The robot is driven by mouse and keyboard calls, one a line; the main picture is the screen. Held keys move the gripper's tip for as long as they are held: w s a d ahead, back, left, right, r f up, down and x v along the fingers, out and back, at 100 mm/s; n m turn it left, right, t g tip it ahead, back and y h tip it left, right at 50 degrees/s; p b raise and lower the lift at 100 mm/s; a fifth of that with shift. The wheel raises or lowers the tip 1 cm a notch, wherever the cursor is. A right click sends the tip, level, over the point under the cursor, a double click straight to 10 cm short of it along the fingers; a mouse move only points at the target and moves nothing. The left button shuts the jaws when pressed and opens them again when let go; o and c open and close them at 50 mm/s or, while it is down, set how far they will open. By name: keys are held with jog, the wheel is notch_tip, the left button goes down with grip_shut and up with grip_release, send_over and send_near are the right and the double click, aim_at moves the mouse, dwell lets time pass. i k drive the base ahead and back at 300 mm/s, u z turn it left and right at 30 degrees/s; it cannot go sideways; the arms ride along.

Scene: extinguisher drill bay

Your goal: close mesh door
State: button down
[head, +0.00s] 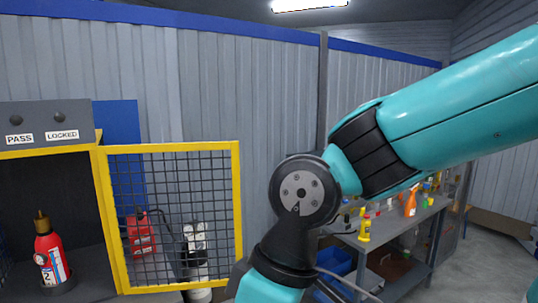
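The mesh door (239,190) has a yellow frame with dark wire mesh. It stands open, swung out to the right from the front edge of the dark cabinet (45,114). A red extinguisher (48,255) with a white and blue label stands inside the cabinet's opening at the left. My teal arm reaches in from the right and bends down near the door's free edge. My gripper is below the picture and does not show. I cannot tell whether the arm touches the door.
Behind the mesh are a red object (141,236) and a white and black item (195,240). A grey workbench (405,226) with several bottles stands at the right, with a blue bin (336,262) below. Open floor shows at the far right.

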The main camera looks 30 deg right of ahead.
aim_at(102, 151)
jog(key=z, duration=0.85)
jog(key=i, duration=1.1)
